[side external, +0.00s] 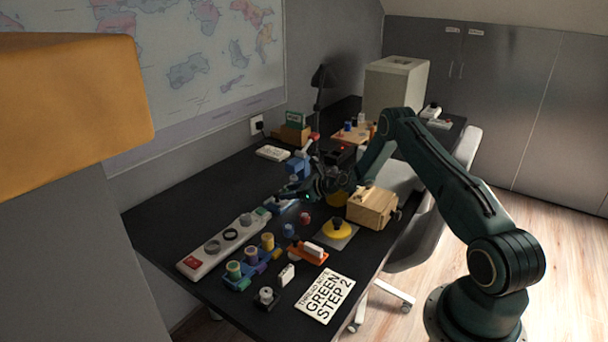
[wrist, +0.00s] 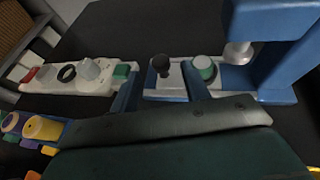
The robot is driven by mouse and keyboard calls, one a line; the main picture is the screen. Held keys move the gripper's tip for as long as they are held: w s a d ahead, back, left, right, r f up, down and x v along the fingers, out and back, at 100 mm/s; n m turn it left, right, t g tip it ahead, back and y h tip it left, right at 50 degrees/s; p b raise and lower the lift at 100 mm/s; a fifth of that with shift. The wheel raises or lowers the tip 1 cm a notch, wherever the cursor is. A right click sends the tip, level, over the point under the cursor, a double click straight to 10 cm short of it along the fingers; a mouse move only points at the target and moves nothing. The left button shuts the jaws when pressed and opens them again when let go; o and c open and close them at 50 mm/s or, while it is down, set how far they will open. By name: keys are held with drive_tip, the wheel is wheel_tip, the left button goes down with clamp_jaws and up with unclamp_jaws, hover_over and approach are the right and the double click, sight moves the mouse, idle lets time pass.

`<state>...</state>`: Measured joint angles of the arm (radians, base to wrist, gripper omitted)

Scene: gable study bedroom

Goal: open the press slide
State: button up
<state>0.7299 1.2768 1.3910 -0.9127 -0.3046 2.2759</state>
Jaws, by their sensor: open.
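The press has a blue frame (wrist: 275,22) with a metal ram (wrist: 238,52) over a blue base at the right of the wrist view. In the side external view the blue press (side external: 297,167) stands behind my gripper. A light grey slide plate (wrist: 178,92) lies on the base, left of the ram. In the side external view my gripper (side external: 288,195) partly hides the slide.
A white control strip (side external: 230,245) lies left of the press.

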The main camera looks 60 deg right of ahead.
drive_tip(key=shift+x, duration=1.4)
clamp_jaws()
drive_tip(key=shift+a, duration=0.1)
